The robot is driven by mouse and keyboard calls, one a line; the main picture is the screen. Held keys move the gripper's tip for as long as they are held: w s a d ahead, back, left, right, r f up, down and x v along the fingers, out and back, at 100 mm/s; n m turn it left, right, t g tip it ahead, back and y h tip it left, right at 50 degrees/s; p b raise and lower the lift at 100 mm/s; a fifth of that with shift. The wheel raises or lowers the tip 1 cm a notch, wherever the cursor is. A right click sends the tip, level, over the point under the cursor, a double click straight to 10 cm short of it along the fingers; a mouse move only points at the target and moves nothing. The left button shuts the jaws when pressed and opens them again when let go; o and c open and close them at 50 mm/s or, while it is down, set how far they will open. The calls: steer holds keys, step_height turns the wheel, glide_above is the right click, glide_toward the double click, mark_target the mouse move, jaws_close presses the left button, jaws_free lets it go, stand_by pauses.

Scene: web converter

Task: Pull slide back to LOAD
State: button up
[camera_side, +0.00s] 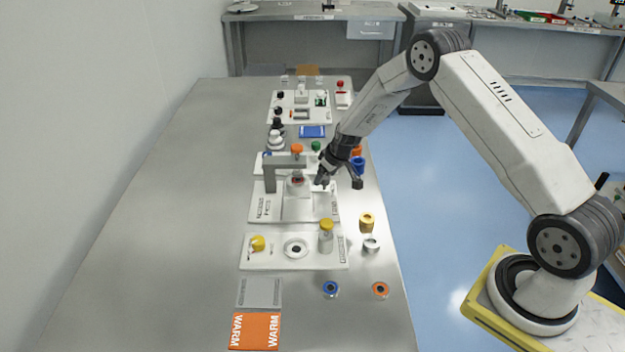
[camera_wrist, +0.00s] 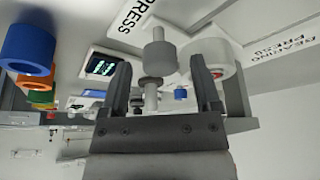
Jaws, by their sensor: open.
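The bearing press station (camera_side: 262,207) is a white base plate with a grey arch-shaped frame (camera_side: 270,172) at its back left. A pale slide plate (camera_side: 297,209) lies along its middle. A light cylinder with a red centre (camera_side: 296,187) stands by the arch; it also shows in the wrist view (camera_wrist: 205,56). My gripper (camera_side: 322,182) is open at the station's right side, and its fingers (camera_wrist: 160,82) show in the wrist view. A grey round knob (camera_wrist: 159,54) appears between or just beyond the fingertips; I cannot tell whether they touch it. No LOAD mark is legible.
A white station with a yellow-capped post (camera_side: 326,238) stands in front. A yellow ring (camera_side: 367,222) and a grey cup (camera_side: 371,245) stand to the right. Blue and orange cylinders (camera_wrist: 28,50) are close in the wrist view. The table's left side is clear.

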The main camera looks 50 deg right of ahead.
steer(key=shift+c, duration=0.2)
jaws_close()
stand_by(1.4)
